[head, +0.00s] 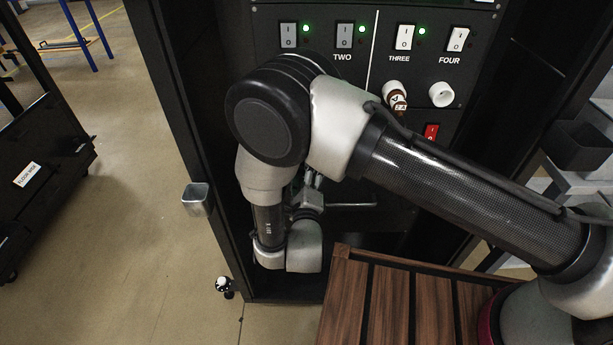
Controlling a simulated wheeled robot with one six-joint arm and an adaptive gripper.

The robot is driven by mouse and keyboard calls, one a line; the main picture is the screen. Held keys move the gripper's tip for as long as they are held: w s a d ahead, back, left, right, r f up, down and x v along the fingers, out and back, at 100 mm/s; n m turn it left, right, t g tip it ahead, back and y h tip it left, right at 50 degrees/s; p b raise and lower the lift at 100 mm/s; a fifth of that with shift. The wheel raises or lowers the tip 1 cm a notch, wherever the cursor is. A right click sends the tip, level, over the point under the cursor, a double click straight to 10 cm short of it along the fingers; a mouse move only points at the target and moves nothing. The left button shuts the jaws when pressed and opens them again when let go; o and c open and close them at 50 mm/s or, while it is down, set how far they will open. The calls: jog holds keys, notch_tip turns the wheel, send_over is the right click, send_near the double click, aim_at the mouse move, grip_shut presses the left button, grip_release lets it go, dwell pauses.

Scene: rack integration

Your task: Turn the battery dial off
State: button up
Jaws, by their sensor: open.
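A black rack panel (345,14) carries labelled rocker switches. No battery label or dial can be made out; my arm covers the panel's middle and lower left. My gripper (312,182) shows only in part behind my bent arm, in front of the rack's lower section. It is open; its fingertips are mostly hidden, and I see nothing held.
Switches one (289,35), TWO (345,36), THREE (404,37) and FOUR (458,39) line the top; green lights glow beside the first three. A slatted wooden top (375,305) is in front.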

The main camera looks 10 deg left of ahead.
jog(key=o, duration=0.6)
jog(key=r, duration=0.9)
jog(key=shift+w+a+r, duration=0.15)
jog(key=shift+w+r, duration=0.05)
jog(key=shift+r, duration=0.05)
jog(key=f, duration=0.2)
jog(key=f+g, duration=0.1)
jog(key=shift+s+f, duration=0.15)
jog(key=shift+s, duration=0.3)
jog(key=shift+c, duration=0.2)
jog(key=shift+s, duration=0.55)
jog(key=shift+c, duration=0.5)
jog(key=shift+s+d, duration=0.4)
jog(key=shift+s, duration=0.1)
jog(key=c, duration=0.5)
jog(key=shift+o, duration=0.2)
jog(key=v, duration=0.6)
jog(key=shift+s+f, duration=0.4)
jog(key=shift+f, duration=0.05)
